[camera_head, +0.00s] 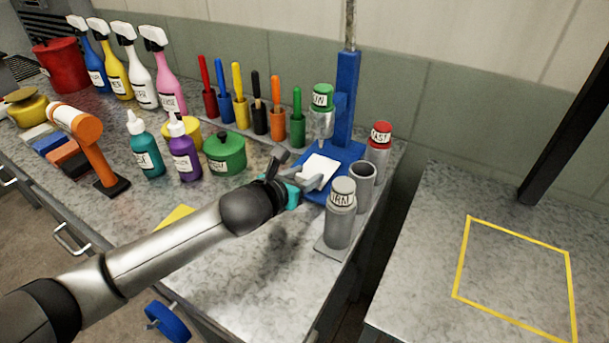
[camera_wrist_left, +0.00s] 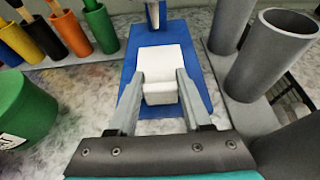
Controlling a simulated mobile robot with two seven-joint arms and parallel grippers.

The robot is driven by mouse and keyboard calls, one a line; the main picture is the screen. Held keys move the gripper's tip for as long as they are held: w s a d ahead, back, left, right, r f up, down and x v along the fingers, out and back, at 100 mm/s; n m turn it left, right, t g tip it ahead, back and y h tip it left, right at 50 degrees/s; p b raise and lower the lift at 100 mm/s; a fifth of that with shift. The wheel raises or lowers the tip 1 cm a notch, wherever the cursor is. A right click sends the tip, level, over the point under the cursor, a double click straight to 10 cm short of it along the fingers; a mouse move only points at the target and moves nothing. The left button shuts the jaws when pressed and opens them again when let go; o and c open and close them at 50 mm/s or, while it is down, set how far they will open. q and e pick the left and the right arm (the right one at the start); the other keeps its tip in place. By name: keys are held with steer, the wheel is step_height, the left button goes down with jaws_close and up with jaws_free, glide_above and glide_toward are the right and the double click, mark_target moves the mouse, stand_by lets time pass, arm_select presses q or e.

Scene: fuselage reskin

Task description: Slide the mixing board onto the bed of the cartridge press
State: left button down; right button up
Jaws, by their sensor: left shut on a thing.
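The white mixing board (camera_head: 320,167) is in the jaws of my left gripper (camera_head: 306,183). The board lies over the blue bed (camera_head: 346,152) of the cartridge press, whose blue column (camera_head: 346,95) stands behind it. In the left wrist view the white board (camera_wrist_left: 160,62) shows between the two grey fingers, with a block-like near end gripped. The blue bed (camera_wrist_left: 196,98) shows around it on the sides and behind. I cannot tell whether the board's underside touches the bed. My right gripper is not in view.
A green-capped cartridge (camera_head: 322,105) is at the press above the bed. Grey tubes (camera_head: 362,180) and capped cartridges (camera_head: 340,225) stand close on the right. Coloured brushes in cups (camera_head: 240,112) stand left, with a green pot (camera_head: 225,153) nearer. The front counter is mostly clear.

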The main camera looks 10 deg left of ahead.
arm_select(q)
steer(key=shift+f, duration=0.25)
steer(key=shift+c, duration=1.3)
jaws_free()
steer(key=p+v, duration=0.3)
steer(key=v, duration=1.2)
steer(key=shift+s+a, duration=0.1)
steer(key=shift+f, duration=0.1)
